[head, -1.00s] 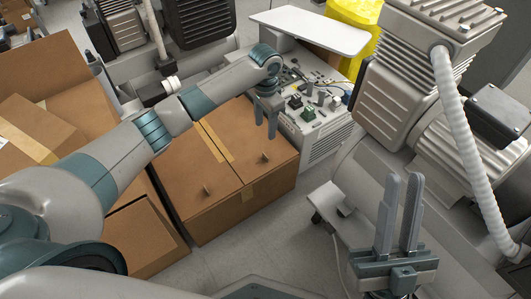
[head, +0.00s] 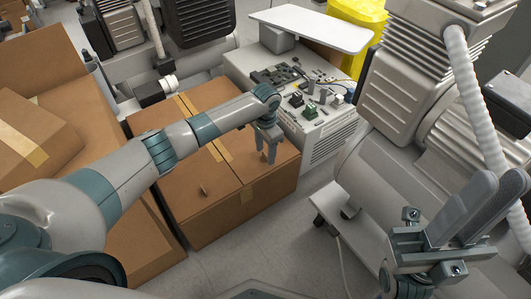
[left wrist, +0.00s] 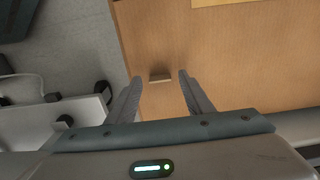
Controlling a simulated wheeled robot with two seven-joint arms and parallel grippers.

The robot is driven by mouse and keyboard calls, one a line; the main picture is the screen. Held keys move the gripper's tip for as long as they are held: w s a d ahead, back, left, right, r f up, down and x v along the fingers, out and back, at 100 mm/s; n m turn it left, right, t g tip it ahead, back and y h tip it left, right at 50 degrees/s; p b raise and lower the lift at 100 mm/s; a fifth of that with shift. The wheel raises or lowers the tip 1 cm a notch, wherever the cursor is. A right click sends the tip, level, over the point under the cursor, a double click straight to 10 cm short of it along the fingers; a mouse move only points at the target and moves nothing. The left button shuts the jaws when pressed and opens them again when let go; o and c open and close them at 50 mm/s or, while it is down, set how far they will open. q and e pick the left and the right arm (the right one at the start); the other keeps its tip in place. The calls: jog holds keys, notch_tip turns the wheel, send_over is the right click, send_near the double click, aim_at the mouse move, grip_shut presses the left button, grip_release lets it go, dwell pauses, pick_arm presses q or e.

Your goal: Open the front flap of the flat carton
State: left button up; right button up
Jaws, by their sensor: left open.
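The flat brown carton (head: 215,222) stands closed on the floor in the head view, with tape at its top front edge. A small tab (head: 204,191) stands up from the left part of its top. My left gripper (head: 268,160) is at the right part of the top, hiding most of a second tab there. In the left wrist view this tab (left wrist: 160,77) lies between and beyond the spread, empty fingertips, apart from both. My right gripper (head: 478,210) is at the lower right, away from the carton; its two fingers look apart and empty.
Other brown cartons (head: 75,105) stand to the left. A grey unit (head: 325,135) with small parts on top stands behind and right of the carton. A large compressor (head: 410,90) with a white hose fills the right. Grey floor is free in front.

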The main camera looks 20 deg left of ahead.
pick_arm(q)
jog(key=shift+f, duration=0.1)
grip_shut()
jog(key=shift+r+p, duration=0.2)
jog(key=shift+p, duration=0.15)
